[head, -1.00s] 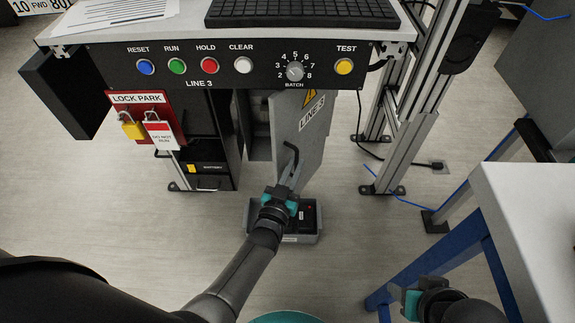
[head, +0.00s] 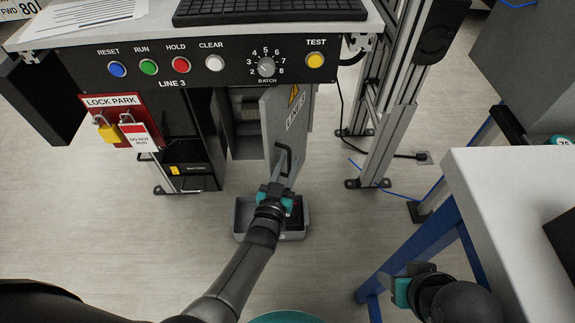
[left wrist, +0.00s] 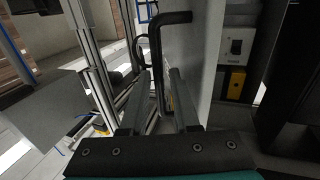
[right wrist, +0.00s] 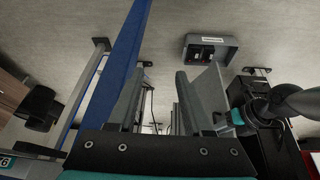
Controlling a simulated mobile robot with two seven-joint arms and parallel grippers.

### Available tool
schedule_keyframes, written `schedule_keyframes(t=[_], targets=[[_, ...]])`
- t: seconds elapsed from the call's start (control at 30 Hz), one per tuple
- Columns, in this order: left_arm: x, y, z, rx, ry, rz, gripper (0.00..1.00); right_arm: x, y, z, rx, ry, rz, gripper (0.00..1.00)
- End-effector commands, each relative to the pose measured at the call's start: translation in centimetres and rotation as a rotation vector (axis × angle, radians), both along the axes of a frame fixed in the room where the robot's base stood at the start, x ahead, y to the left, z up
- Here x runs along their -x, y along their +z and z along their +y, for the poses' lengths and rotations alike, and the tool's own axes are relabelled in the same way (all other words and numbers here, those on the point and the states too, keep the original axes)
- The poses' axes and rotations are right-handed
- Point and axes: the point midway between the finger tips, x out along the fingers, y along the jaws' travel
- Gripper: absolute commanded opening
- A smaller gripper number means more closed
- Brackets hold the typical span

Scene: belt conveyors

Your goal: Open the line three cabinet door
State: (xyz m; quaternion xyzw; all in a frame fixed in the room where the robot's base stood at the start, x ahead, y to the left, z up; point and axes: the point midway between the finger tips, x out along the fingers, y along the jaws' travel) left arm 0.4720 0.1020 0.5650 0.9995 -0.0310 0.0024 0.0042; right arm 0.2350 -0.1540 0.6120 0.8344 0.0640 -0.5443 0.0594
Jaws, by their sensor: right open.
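The line three cabinet door (head: 286,118) is a grey panel with a LINE 3 label and yellow warning sign. It stands swung open, and part of the cabinet interior (head: 246,115) shows to its left. In the head view my left gripper (head: 276,187) is at the handle's lower end, in front of the door. My right gripper (right wrist: 160,90) is open and empty; it shows at the lower right of the head view (head: 392,284).
A grey bin (head: 292,234) stands on the floor under the door. A LINE 3 button panel (head: 190,67) overhangs the cabinet. A lock board (head: 112,103) hangs left. An aluminium post (head: 390,140) and a blue-legged table (head: 480,170) stand right.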

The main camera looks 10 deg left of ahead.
Motion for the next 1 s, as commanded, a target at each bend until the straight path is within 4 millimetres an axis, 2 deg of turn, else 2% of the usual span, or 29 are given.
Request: schedule_keyframes(t=[0.03,0.1,0.47,0.53,0.67,1.0], targets=[[0.1,-0.1,0.0,0.0,0.0,0.002,0.36,0.0,0.0,0.0,0.0,0.0,0.0,0.5],[0.2,-0.2,0.0,0.001,0.0,0.003,0.43,0.0,0.0,0.0,0.0,0.0,0.0,0.5],[0.7,-0.3,0.1,0.001,0.0,0.007,0.43,-0.1,0.2,0.0,-0.001,0.0,-0.005,0.5],[1.2,-0.2,0.1,0.001,0.0,0.008,0.43,0.0,-0.4,0.0,0.0,0.001,0.008,0.5],[2.8,-0.1,0.2,0.001,0.0,0.008,0.43,0.0,-2.2,0.1,0.004,0.002,0.037,0.5],[8.7,-0.1,0.5,0.0,0.0,0.009,0.43,0.4,-6.2,0.0,0.012,0.003,0.094,0.5]])
